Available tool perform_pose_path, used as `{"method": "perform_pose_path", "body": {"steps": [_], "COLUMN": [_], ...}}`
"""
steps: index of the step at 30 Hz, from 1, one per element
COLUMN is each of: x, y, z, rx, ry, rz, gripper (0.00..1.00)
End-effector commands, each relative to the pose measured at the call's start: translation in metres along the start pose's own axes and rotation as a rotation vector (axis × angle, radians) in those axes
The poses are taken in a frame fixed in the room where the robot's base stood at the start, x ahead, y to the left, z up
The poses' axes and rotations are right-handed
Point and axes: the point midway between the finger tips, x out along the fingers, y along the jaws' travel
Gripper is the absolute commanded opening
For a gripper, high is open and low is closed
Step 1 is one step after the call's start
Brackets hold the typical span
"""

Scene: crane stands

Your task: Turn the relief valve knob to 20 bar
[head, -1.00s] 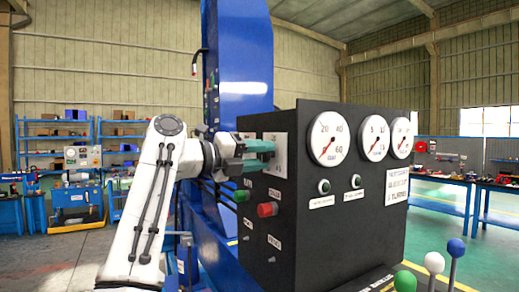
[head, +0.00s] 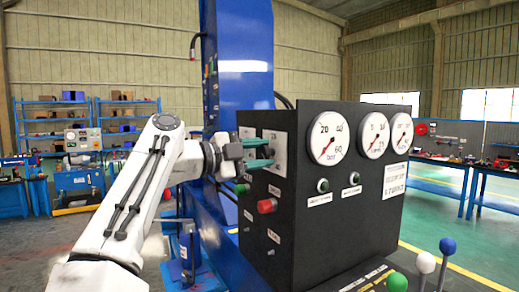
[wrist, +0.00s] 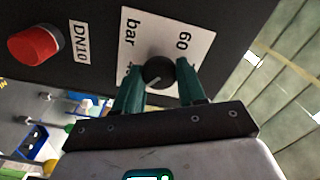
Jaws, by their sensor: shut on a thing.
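In the head view my gripper (head: 262,153) reaches the left face of the black control box (head: 340,215), where the fingers hide the knob.
A red button (head: 267,206) and a green one (head: 242,188) stick out just below my gripper. Round gauges (head: 328,138) are on the box's front. Levers with green, white and blue balls (head: 398,282) stand at front right. A blue column (head: 240,70) rises behind.

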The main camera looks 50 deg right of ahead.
Motion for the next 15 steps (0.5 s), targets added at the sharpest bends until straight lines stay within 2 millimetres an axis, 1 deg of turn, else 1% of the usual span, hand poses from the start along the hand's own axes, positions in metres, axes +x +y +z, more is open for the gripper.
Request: {"method": "perform_pose_path", "body": {"steps": [9, 15], "x": [-0.0016, -0.0012], "y": [-0.0006, -0.0009], "z": [0.0019, 0.0018], "rx": [-0.293, -0.442], "ry": [-0.007, -0.006], "rz": [-0.002, -0.002], "gripper": [0.09, 0.09]}}
